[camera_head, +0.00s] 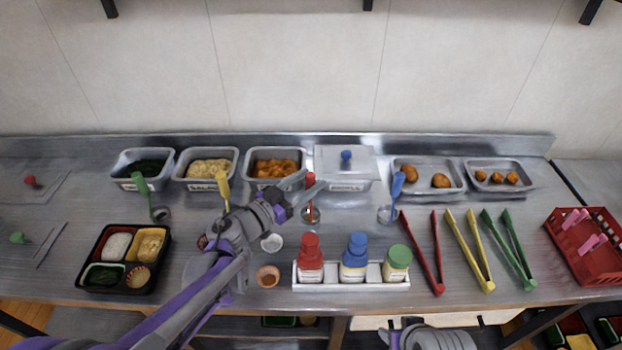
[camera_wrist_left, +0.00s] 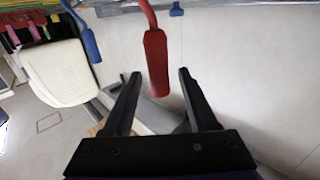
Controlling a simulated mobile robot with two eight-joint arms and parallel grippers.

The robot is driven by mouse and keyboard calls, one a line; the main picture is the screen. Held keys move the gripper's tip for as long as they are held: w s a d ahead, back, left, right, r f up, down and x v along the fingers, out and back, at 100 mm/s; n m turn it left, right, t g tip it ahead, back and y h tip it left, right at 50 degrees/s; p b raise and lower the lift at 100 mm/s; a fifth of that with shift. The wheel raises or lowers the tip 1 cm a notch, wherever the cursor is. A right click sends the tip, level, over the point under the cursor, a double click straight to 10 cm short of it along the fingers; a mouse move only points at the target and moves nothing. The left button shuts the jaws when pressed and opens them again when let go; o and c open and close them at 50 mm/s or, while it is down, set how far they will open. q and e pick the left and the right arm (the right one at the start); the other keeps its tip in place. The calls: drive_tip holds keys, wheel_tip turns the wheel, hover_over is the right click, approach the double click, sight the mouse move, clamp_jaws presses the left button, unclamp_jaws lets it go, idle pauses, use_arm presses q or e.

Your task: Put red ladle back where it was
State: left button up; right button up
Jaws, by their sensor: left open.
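Part of the ladle is hidden by the fingers in the head view. My right gripper (camera_head: 415,332) is low at the bottom edge, and its jaws cannot be made out.
A green ladle (camera_head: 140,183), a yellow ladle (camera_head: 223,188) and a blue ladle (camera_head: 397,186) stand nearby. Food pans line the back, including a lidded one (camera_head: 345,168). A bottle rack (camera_head: 350,284) stands in front. Tongs (camera_head: 470,250) lie right; a bento tray (camera_head: 82,282) sits left.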

use_arm(q)
drive_tip(key=s+a+n+t+y, duration=0.1)
drive_tip(key=s+a+n+y, duration=0.2)
drive_tip(key=a+y, duration=0.3)
drive_tip(key=s+a+r+n+t+y, duration=0.1)
drive_tip(key=s+a+n+y, duration=0.2)
drive_tip(key=a, duration=0.5)
drive_tip(key=s+a+n+t+y, duration=0.1)
drive_tip(key=s+a+n+y, duration=0.2)
drive_tip(key=a+y, duration=0.3)
drive_tip(key=s+d+f+g+h, duration=0.1)
drive_tip(key=s+f+g, duration=0.4)
drive_tip(key=s, duration=0.5)
drive_tip(key=s+d+f+g+h, duration=0.1)
drive_tip(key=s+f+g, duration=0.4)
drive_tip(key=s+f, duration=0.5)
drive_tip(key=shift+s+d+g, duration=0.4)
drive_tip(key=shift+d, duration=0.25)
drive_tip(key=shift+r, duration=0.1)
